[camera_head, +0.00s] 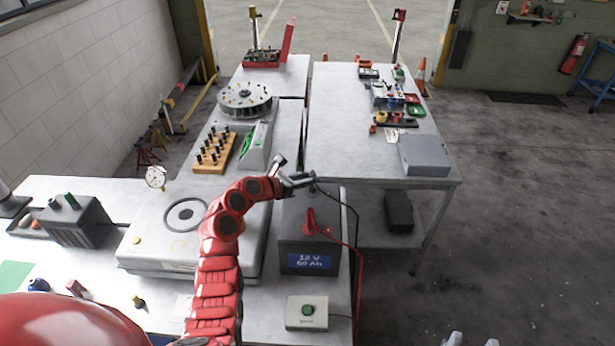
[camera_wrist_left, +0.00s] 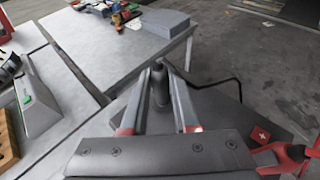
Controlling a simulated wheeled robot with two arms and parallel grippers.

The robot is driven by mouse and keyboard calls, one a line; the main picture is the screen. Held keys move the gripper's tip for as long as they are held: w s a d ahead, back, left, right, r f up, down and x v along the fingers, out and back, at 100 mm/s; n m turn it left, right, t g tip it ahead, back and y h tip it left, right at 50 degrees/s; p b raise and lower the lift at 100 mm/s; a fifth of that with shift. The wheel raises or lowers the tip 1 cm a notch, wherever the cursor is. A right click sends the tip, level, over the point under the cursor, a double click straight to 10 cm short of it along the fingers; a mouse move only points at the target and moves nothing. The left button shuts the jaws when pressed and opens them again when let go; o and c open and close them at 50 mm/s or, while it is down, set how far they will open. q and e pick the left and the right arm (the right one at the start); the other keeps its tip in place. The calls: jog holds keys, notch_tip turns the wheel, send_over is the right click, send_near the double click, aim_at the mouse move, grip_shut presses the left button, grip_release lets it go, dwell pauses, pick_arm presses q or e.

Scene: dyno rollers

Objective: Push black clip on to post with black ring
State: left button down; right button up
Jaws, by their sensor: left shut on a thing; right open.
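My left gripper (camera_head: 306,181) is shut on the black clip (camera_wrist_left: 159,86), above the back of the grey battery (camera_head: 308,262) marked 12 V 60 Ah. The clip is a dark, upright shape between the fingertips in the left wrist view, with a black cable (camera_wrist_left: 212,84) running off to the right. A red clip (camera_head: 312,222) sits on the battery top with a red cable. It also shows in the left wrist view (camera_wrist_left: 290,160) beside a red plus label. I cannot make out the post with the black ring. My right gripper (camera_head: 472,340) is open and empty at the bottom edge.
A box with a green button (camera_head: 306,312) stands in front of the battery. A flat scale-like unit (camera_head: 150,262) is to its left. A wooden peg block (camera_head: 213,152) and a grey box (camera_head: 424,156) stand on tables behind. Open floor lies to the right.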

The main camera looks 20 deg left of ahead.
pick_arm(q)
jog(key=c, duration=0.6)
grip_release()
jog(key=shift+s+a+r, duration=0.15)
jog(key=shift+s+a, duration=0.15)
jog(key=shift+s, duration=0.1)
jog(key=b+v, duration=0.5)
jog(key=v, duration=1.1)
jog(key=shift+s, duration=0.25)
